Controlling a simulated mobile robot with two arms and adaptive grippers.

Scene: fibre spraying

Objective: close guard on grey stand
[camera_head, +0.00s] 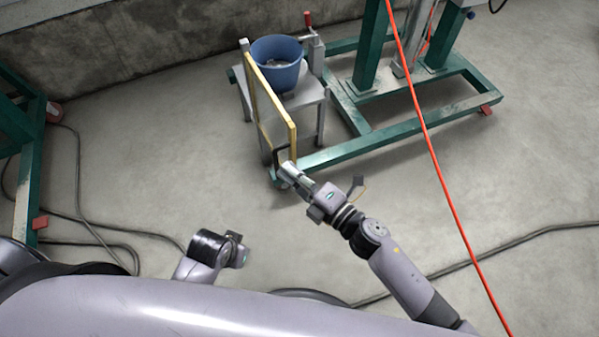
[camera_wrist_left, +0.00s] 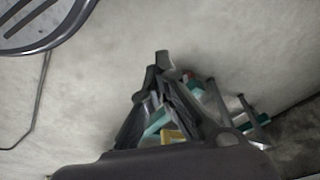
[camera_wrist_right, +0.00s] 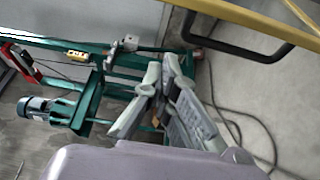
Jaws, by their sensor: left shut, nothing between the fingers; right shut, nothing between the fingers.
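The grey stand (camera_head: 312,98) holds a blue bucket (camera_head: 278,68) in the head view. Its yellow-framed guard (camera_head: 273,96) stands upright along the stand's left side, its near end reaching out past the front. A black handle (camera_head: 279,153) is on the near end; it also shows in the right wrist view (camera_wrist_right: 235,47), below the yellow bar (camera_wrist_right: 250,18). My right gripper (camera_head: 287,170) is shut and empty close to the handle; I cannot tell if they touch. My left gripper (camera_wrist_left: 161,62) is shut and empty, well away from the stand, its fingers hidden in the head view.
A green steel frame (camera_head: 390,140) stands right of and behind the grey stand. Another green frame (camera_head: 28,170) is at the left edge. An orange hose (camera_head: 440,180) crosses on the right. Dark cables (camera_head: 110,225) lie on the floor. Open concrete floor lies left of the stand.

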